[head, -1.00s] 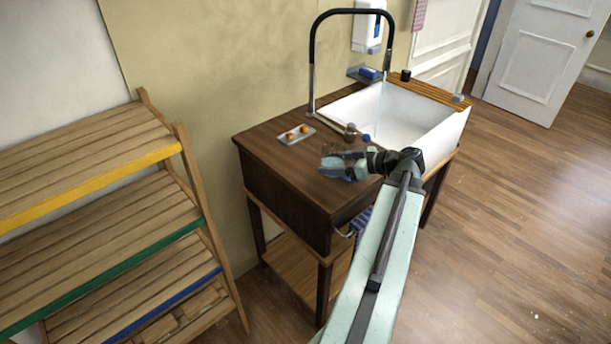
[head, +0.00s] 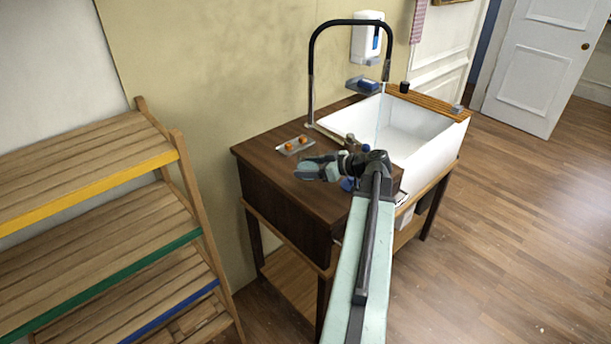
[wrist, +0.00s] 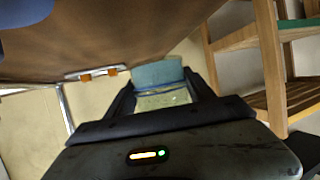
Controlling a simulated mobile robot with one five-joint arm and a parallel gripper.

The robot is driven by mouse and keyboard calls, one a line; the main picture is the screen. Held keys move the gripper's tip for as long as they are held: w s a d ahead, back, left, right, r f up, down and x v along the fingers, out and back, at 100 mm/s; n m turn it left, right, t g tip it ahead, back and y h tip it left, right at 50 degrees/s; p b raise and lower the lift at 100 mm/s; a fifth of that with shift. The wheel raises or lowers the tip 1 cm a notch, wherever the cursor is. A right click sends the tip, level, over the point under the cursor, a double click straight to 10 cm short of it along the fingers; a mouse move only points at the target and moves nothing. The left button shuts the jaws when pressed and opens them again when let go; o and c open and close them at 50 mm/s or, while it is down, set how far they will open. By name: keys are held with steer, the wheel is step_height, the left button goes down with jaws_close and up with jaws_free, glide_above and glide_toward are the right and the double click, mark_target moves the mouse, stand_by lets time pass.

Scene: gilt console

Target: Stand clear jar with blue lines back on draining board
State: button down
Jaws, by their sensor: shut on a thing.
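My gripper (head: 312,168) is over the dark wooden draining board (head: 275,150) left of the sink, pointing left. In the wrist view my gripper (wrist: 160,98) is shut on a clear, see-through thing with a bluish line, apparently the jar (wrist: 165,101). Its outline is mostly hidden by the fingers, and in the head view it can hardly be told from them. I cannot tell whether its base touches the board or whether it is upright.
A small tray with orange things (head: 296,146) lies behind my gripper. The white sink (head: 433,145) is to the right, with a black tap (head: 312,70) arching over it. A wooden shelf rack (head: 180,160) stands left. The board's left front part is clear.

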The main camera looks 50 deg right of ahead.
steer(key=shift+w, duration=0.25)
steer(key=f+b, duration=0.4)
steer(key=shift+w, duration=0.4)
steer(key=shift+r, duration=0.2)
steer(key=shift+f, duration=0.1)
steer(key=shift+c, duration=1.8)
jaws_free()
steer(key=p+v, duration=0.5)
steer(key=v, duration=0.6)
steer(key=shift+s+r, duration=0.2)
steer(key=shift+r, duration=0.05)
steer(key=shift+s, duration=0.3)
